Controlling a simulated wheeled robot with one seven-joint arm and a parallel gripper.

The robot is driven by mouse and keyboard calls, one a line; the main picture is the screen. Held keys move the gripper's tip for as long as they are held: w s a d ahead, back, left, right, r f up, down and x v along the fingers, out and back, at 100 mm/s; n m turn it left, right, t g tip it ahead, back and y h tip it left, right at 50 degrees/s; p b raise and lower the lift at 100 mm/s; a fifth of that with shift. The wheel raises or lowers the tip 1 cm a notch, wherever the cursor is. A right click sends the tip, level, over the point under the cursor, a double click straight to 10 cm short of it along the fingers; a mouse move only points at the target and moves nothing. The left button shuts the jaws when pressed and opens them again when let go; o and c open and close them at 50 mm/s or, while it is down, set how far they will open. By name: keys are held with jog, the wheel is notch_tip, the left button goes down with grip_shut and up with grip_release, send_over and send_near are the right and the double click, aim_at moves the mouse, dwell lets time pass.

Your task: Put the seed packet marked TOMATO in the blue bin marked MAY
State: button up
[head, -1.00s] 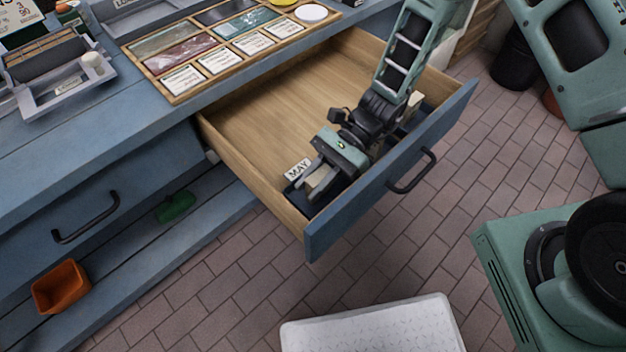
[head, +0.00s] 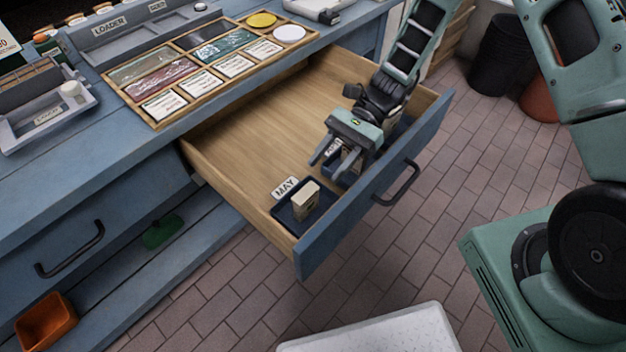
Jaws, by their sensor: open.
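The blue bin marked MAY (head: 321,223) sits in the front left corner of the open drawer, with its white MAY label (head: 285,187) at its back edge. A beige packet (head: 305,199) stands in this bin; its print is too small to read, so I cannot tell if it says TOMATO. My gripper (head: 329,163) is open and apart from the packet, to its right and above another dark blue bin (head: 341,178).
The open drawer (head: 255,135) has a bare wooden floor behind the bins. A wooden tray (head: 158,122) of cards and packets lies on the blue counter. An orange container (head: 45,322) is at the lower left, and a white mat (head: 375,335) lies on the brick floor.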

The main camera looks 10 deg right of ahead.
jog(key=s+r+n+t+h, duration=0.7)
jog(key=s+r+n+h, duration=0.3)
jog(key=s+r+n, duration=0.6)
jog(key=shift+d+r+n+h, duration=0.35)
jog(key=shift+r+n, duration=0.35)
jog(key=shift+n, duration=0.8)
notch_tip(320, 180, up, 11)
jog(key=p, duration=1)
jog(key=shift+f+p, duration=0.15)
jog(key=shift+p, duration=0.25)
